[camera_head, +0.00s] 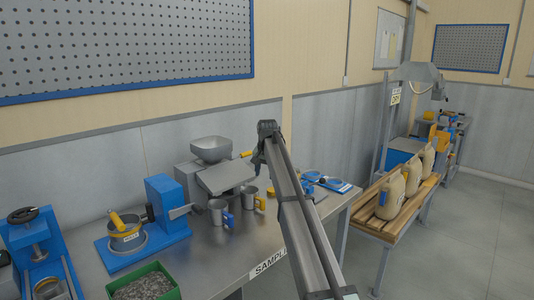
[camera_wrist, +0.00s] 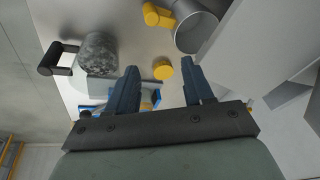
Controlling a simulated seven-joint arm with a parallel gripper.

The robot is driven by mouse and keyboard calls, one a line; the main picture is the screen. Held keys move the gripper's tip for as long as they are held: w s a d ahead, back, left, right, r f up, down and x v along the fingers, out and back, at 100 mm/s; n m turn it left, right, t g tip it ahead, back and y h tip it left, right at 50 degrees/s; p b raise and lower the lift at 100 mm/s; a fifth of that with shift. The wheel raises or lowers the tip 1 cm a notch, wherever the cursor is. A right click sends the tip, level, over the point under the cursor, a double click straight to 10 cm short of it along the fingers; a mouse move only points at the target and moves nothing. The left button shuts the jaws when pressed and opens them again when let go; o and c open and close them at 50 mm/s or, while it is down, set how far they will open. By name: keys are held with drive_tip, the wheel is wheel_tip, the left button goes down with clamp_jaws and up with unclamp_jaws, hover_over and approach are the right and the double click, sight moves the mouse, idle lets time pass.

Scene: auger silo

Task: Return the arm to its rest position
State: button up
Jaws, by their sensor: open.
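My arm (camera_head: 295,210) reaches from the lower right up over the metal bench. My gripper (camera_head: 256,172) hangs at its far end, small and dark, near the grey machine with a hopper. In the wrist view my gripper (camera_wrist: 160,68) has its two blue fingers spread apart, with nothing held between them. A yellow round knob (camera_wrist: 163,67) shows in the gap beyond the fingertips; I cannot tell its distance.
Two mugs, with blue (camera_head: 219,212) and yellow (camera_head: 250,199) handles, stand below my gripper.

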drive_tip(key=s+d+f+m+t, duration=0.1)
drive_tip(key=d+f+m, duration=0.15)
drive_tip(key=d, duration=0.85)
drive_tip(key=d+f+m+h, duration=0.1)
drive_tip(key=d+f+m, duration=0.15)
drive_tip(key=d, duration=0.95)
drive_tip(key=s+d+f+m+t, duration=0.1)
drive_tip(key=d+f+m, duration=0.15)
drive_tip(key=d, duration=0.85)
drive_tip(key=s+d+f, duration=0.3)
drive_tip(key=f, duration=0.4)
drive_tip(key=s+a+f+n+g, duration=0.2)
drive_tip(key=s+a+f, duration=0.2)
drive_tip(key=s+f, duration=0.75)
drive_tip(key=s+a+f+n+g, duration=0.15)
drive_tip(key=s+a+f, duration=0.25)
drive_tip(key=s+f, duration=0.7)
drive_tip(key=s+a+f+n+g, duration=0.1)
drive_tip(key=s+a+f+g, duration=0.4)
drive_tip(key=f, duration=1.1)
drive_tip(key=s+a+f+n+g, duration=0.1)
drive_tip(key=s+a+f+n, duration=0.1)
drive_tip(key=s, duration=1.2)
drive_tip(key=s+a+f+n+g, duration=0.1)
drive_tip(key=s+f, duration=0.4)
drive_tip(key=s, duration=1)
drive_tip(key=s+a+f+n+g, duration=0.1)
drive_tip(key=s+a+f+n, duration=0.2)
drive_tip(key=s, duration=1.2)
drive_tip(key=shift+f, duration=0.75)
